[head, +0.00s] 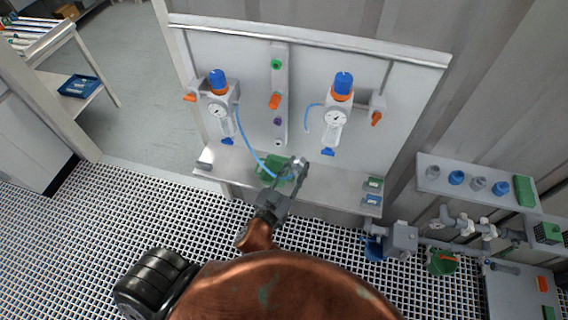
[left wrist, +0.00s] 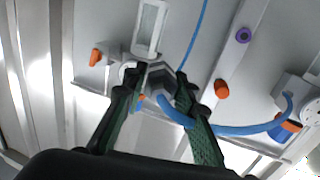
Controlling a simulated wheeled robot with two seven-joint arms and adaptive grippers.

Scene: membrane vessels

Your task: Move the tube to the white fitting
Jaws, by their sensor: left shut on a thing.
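A blue tube (head: 253,153) runs from the left regulator (head: 218,108) down to my left gripper (head: 298,168), which is shut on it near its end. In the left wrist view the tube (left wrist: 235,130) curves in from the right to between the fingers (left wrist: 165,95); its tip is not clear. The white fitting (head: 279,143) is the lowest on the central strip, below the purple fitting (head: 278,121), orange fitting (head: 274,101) and green fitting (head: 276,64). My right gripper is not in view.
The right regulator (head: 337,115) has its own short blue tube (head: 308,116). Pipes and valves (head: 465,228) are on the right.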

